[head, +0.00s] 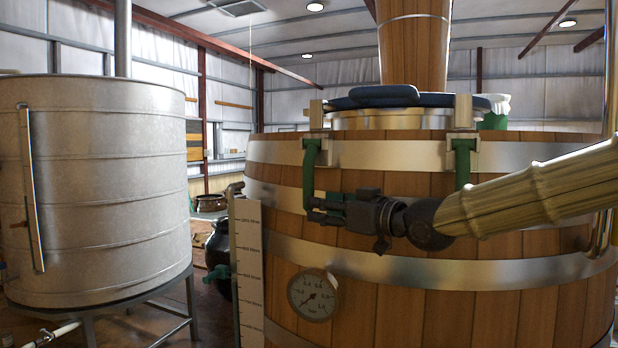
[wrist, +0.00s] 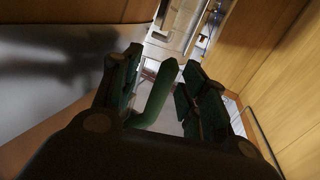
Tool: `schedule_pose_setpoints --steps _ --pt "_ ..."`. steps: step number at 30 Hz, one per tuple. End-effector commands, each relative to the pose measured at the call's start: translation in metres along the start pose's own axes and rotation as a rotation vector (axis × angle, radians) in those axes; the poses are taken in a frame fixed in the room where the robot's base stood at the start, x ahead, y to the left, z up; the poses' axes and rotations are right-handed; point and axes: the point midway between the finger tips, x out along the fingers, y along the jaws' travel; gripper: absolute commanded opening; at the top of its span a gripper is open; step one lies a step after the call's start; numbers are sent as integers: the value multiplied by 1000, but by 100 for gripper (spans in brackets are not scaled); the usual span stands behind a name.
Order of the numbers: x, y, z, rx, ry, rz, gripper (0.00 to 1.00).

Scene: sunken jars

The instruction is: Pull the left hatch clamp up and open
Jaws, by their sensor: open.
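The left hatch clamp has a pale bracket (head: 316,116) at the rim of the wooden vat and a green handle (head: 309,172) hanging down against the staves. My gripper (head: 318,209) is at the lower end of this handle, reaching in from the right. In the wrist view the green handle (wrist: 158,93) stands between the two dark fingers of my gripper (wrist: 162,76), which are apart. I cannot tell whether either finger touches it. The right clamp's green handle (head: 463,160) also hangs down. The dark blue hatch cushion (head: 385,96) lies on top.
The wooden vat (head: 400,185) with metal hoops fills the right side, with a round gauge (head: 313,295) and a white level scale (head: 248,270) on its front. A large metal tank (head: 95,190) stands at left. A dark jar (head: 218,258) stands between them.

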Motion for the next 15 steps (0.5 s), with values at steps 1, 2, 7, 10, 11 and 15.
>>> schedule_pose_setpoints --steps 1,2,7,10,11,15 --pt "-1 0 -1 -1 6 8 43" --pt "-2 0 -2 -1 9 15 43" --pt "-8 2 -13 0 30 69 43" --pt "-14 4 -19 3 37 101 43" --pt "-15 4 -21 4 39 110 43" --pt "-24 2 -28 9 43 149 43"
